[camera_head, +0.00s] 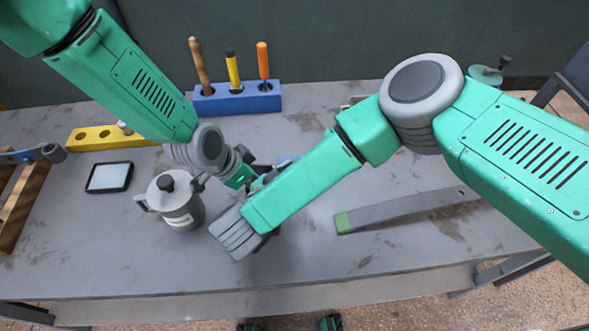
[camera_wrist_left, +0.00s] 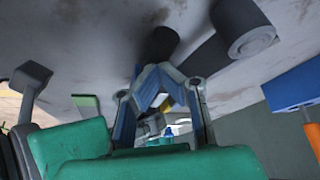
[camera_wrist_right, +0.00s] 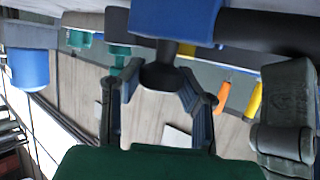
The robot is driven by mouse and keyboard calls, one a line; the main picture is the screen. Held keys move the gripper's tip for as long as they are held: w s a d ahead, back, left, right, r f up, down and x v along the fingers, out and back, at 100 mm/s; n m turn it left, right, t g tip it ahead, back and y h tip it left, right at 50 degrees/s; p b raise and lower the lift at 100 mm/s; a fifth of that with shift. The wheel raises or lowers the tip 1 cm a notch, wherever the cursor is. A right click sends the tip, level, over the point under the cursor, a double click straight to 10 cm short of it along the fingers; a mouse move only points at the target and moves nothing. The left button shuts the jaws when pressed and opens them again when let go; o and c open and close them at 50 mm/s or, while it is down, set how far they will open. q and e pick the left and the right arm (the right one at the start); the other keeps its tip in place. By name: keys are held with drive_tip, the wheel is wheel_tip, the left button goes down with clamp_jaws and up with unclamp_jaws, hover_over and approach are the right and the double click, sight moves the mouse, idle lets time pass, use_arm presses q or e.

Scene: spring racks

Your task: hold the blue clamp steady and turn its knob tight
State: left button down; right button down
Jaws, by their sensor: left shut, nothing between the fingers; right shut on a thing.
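The blue clamp (camera_wrist_right: 175,18) shows as a blue block at the top of the right wrist view, with its dark knob (camera_wrist_right: 165,75) below it. My right gripper (camera_wrist_right: 160,88) has its fingers on both sides of the knob and is shut on it. My left gripper (camera_wrist_left: 152,72) is shut with its fingertips together and nothing between them. A dark cylinder (camera_wrist_left: 160,44) is close past its tips; I cannot tell what part it is. In the head view both grippers are close together mid-table, and my right forearm and wrist hide most of the clamp.
A grey pot (camera_head: 181,202) stands just left of my right wrist. A blue rack (camera_head: 236,98) with several handled tools is at the back, a yellow block (camera_head: 98,138) at the left. A grey bar (camera_head: 405,208) lies at right. The front table strip is clear.

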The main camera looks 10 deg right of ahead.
drive_tip(key=c, duration=1.1)
unclamp_jaws()
drive_tip(key=shift+a, duration=0.1)
drive_tip(key=v, duration=0.7)
drive_tip(key=shift+s, duration=0.15)
drive_tip(key=shift+a, duration=0.1)
